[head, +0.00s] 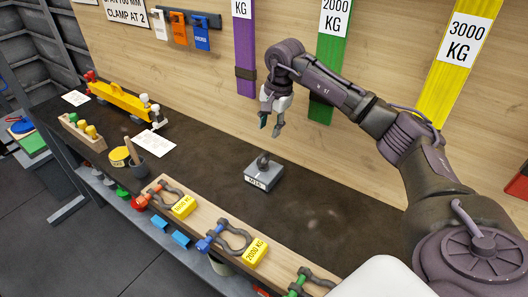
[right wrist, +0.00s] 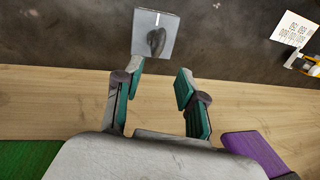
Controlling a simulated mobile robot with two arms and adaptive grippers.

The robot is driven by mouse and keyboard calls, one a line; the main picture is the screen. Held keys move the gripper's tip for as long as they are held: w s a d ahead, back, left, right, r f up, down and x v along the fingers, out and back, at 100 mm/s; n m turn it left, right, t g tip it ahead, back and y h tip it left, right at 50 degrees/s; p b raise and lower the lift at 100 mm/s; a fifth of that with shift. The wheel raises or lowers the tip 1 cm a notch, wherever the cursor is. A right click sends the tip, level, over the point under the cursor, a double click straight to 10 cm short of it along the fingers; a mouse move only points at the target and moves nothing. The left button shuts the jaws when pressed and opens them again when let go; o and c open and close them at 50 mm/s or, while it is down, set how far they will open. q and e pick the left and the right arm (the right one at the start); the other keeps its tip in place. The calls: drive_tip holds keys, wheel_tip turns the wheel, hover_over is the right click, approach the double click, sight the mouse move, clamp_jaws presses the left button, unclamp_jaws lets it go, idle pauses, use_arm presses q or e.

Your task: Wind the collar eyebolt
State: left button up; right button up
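A grey block (head: 263,178) with a small white label lies on the dark bench top, and a dark eyebolt (head: 263,161) with a rounded eye stands on it. In the right wrist view the block (right wrist: 166,20) is at the top, with the eyebolt (right wrist: 156,41) on its face. My right gripper (head: 270,127) is above and behind the block, apart from it, fingers pointing down. In the right wrist view its fingers (right wrist: 160,72) are spread wide with nothing between them. A separate collar cannot be made out. My left gripper is not in view.
Shackles with yellow weight tags (head: 255,252) lie on a wooden strip along the front edge. A yellow beam (head: 120,99), a wooden rack (head: 82,132) and a dark cup (head: 137,165) stand left. Coloured slings hang on the wall behind. The bench around the block is clear.

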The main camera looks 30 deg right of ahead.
sight(264, 153)
drive_tip(key=f, duration=0.3)
drive_tip(key=w+f+p, duration=0.1)
drive_tip(key=f, duration=0.2)
drive_tip(key=w+f+p, duration=0.1)
drive_tip(key=f, duration=0.2)
drive_tip(key=shift+a+f, duration=0.25)
drive_tip(key=shift+f, duration=0.05)
drive_tip(key=shift+f+p, duration=0.3)
drive_tip(key=shift+f, duration=0.4)
clamp_jaws()
